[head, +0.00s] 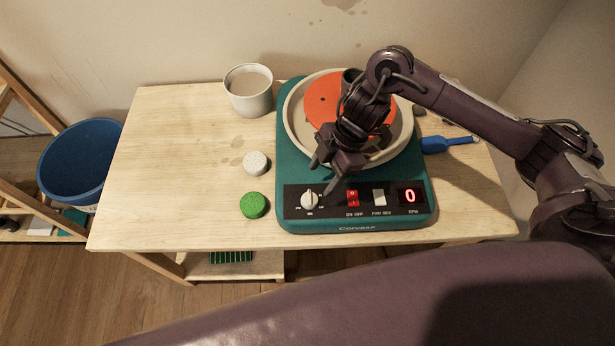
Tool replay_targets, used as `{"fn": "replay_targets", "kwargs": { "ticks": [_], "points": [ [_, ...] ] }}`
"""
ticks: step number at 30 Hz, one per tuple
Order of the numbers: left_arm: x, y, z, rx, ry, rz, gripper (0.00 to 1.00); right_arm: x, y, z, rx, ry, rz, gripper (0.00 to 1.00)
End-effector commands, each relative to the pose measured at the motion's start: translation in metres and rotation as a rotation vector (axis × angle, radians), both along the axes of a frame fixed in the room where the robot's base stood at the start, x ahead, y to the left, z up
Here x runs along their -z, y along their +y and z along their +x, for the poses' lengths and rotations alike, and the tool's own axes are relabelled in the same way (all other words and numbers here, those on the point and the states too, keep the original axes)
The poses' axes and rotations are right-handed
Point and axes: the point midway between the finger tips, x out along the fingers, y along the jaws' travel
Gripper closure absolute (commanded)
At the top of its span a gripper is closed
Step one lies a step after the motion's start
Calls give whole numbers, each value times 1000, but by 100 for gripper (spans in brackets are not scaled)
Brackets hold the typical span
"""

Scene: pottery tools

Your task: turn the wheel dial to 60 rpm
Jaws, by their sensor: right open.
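The pottery wheel (385,222) is a teal box on the wooden table, with a cream splash pan (291,118) and an orange wheel head (321,96) on top. Its black front panel has a white dial (309,201) at the left, a red switch (352,198), a pale switch (379,196) and a display (409,196) reading 0 above the RPM label. My right gripper (321,178) is open and points down, just above and behind the dial, apart from it as far as I can tell. My right arm covers part of the pan and wheel head. My left gripper is not in view.
A white cup (249,92) stands at the back. A white round sponge (256,163) and a green one (254,205) lie left of the wheel. A blue-handled tool (447,143) lies to the right. A blue bucket (80,160) stands beside the table. The table's left part is clear.

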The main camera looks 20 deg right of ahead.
Motion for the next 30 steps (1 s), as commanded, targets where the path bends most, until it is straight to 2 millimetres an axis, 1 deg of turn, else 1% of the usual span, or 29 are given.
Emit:
{"fn": "replay_targets", "kwargs": {
  "ticks": [4, 7, 9, 11, 14, 16, 21, 24, 25, 26, 30],
  "points": [
    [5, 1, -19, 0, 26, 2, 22, 21, 9, -3, 0, 7, 3, 42],
    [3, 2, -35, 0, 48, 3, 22, 35, 15, -3, -1, 5, 2, 42],
    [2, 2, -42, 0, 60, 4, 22, 45, 19, -4, 0, 4, -1, 42],
    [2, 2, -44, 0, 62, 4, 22, 52, 23, -4, 0, 3, 3, 42],
    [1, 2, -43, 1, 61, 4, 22, 61, 26, -4, -1, 2, 0, 42],
    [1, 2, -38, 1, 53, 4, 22, 65, 27, -4, 0, 1, 0, 42],
    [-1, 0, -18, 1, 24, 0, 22, 68, 28, -4, -1, 0, 0, 42],
    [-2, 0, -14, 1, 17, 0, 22, 67, 28, -4, -1, 0, 0, 42],
    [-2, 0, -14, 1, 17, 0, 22, 67, 28, -4, -1, 0, 0, 44],
    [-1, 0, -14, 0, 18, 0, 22, 67, 28, -4, -1, 0, 0, 48],
    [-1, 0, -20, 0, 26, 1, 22, 67, 28, -4, -1, 0, 0, 66]
  ]
}}
